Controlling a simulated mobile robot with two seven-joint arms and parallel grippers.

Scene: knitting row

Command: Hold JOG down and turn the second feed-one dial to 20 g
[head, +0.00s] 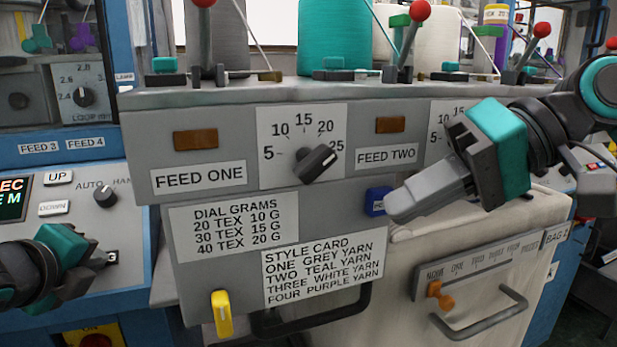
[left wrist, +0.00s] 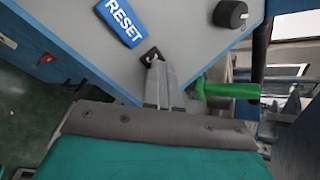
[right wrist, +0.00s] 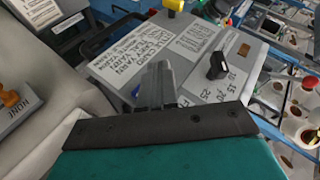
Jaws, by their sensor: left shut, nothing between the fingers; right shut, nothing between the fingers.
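The black feed dial (head: 318,163) sits right of the FEED ONE label (head: 198,178); its pointer faces roughly 25. It also shows in the right wrist view (right wrist: 218,66). My right gripper (head: 395,207) is shut and empty, right of and below the dial, apart from it. Its tips are close to a blue button (head: 377,201); I cannot tell if they touch. My left gripper (head: 92,258) is shut at the left control panel. In the left wrist view its tips (left wrist: 156,66) meet a small black part (left wrist: 151,56). The JOG control's label is mostly hidden; only a "G" shows.
A blue RESET button (left wrist: 121,20) and a black knob (left wrist: 230,13) lie near the left tips. A green handle (left wrist: 226,90) sticks out beside them. A yellow lever (head: 221,314) and black bar handle (head: 312,318) are below the dial. A pale bin (head: 480,250) stands at right.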

